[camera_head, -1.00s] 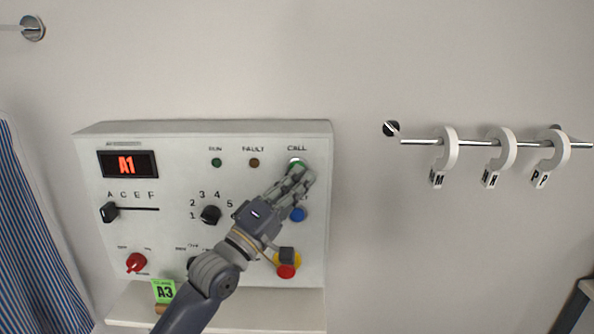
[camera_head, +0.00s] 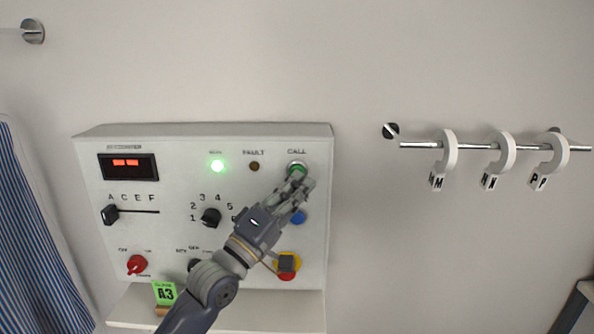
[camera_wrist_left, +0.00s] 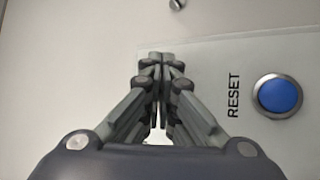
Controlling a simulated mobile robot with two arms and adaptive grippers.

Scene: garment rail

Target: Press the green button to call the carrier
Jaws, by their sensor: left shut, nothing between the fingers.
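The green CALL button (camera_head: 297,168) sits at the upper right of the white control panel (camera_head: 170,235). My left gripper (camera_head: 302,184) is shut and empty, with its fingertips just below the button in the head view. Whether they touch it I cannot tell. In the left wrist view the shut fingers (camera_wrist_left: 162,62) point at the panel, and the green button is hidden. The red display (camera_head: 128,166) shows two short bars. My right gripper is not in view.
The blue RESET button (camera_head: 298,216) is just below my fingers, and it also shows in the left wrist view (camera_wrist_left: 278,96). A red-and-yellow stop button (camera_head: 288,264) is lower. Several knobs and a green A3 tag (camera_head: 165,292) are at left. A rail (camera_head: 475,146) holds white hooks.

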